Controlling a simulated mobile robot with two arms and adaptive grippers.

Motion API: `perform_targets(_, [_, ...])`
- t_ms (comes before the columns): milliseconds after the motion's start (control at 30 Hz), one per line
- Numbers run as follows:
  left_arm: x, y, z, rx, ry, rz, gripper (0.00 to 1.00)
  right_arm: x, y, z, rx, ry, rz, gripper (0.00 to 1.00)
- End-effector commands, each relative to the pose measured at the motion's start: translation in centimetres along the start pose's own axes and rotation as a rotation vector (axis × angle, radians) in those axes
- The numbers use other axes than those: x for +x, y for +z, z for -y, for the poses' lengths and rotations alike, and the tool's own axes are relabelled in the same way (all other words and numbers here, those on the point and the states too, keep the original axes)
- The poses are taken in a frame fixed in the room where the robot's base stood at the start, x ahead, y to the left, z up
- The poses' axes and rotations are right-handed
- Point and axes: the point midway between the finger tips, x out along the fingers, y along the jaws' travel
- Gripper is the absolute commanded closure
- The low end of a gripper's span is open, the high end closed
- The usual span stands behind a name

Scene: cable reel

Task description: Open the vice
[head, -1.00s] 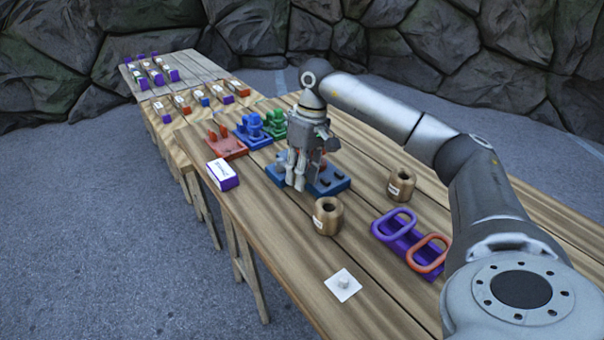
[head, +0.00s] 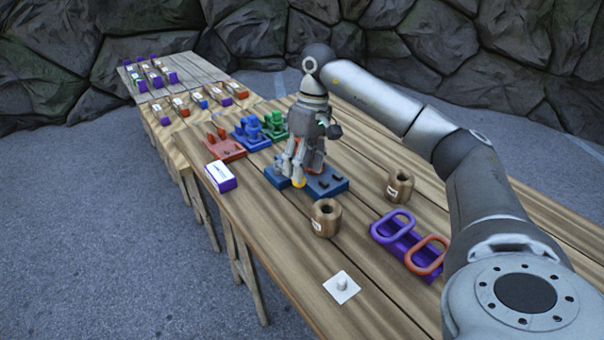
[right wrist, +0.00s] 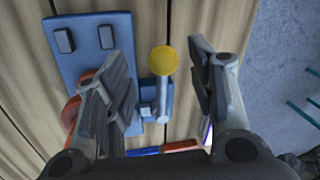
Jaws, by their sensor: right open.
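The vice appears to be the blue plate (head: 328,181) with its lever, on the wooden table under my right gripper (head: 294,172). The lever is grey with a yellow ball knob (head: 300,183). In the right wrist view the yellow knob (right wrist: 163,60) shows between the two spread fingers of my right gripper (right wrist: 163,85), with space on both sides. The gripper is open and holds nothing. The blue plate (right wrist: 88,45) also shows there, with dark blocks on it. A red-orange round part (right wrist: 72,112) is partly hidden by the left finger. The vice's jaws cannot be made out. My left gripper is not in view.
Two wooden cylinders (head: 326,217) (head: 400,186) stand nearby. A purple base with purple and orange loops (head: 410,242) is at the right. Red (head: 222,146), blue (head: 251,133) and green (head: 274,124) fixtures and a white-purple box (head: 220,175) are to the left. A white plate (head: 341,287) lies in front.

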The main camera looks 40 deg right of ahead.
Motion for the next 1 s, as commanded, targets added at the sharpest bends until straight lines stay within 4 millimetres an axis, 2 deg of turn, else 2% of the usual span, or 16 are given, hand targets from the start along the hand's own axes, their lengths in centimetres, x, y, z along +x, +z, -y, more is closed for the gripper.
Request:
perform_targets(100, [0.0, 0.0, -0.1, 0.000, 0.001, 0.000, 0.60, -3.1, -0.1, 0.0, 0.000, -0.001, -0.007, 0.49])
perform_targets(300, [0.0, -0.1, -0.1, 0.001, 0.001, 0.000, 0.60, -7.2, -0.1, -0.1, 0.001, 0.000, -0.004, 0.49])
perform_targets(600, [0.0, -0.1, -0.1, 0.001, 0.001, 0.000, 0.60, -8.9, 0.0, -0.1, 0.002, 0.001, -0.002, 0.49])
perform_targets(1000, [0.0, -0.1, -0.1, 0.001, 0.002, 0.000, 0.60, -9.0, 0.1, -0.1, 0.002, 0.000, -0.001, 0.49])
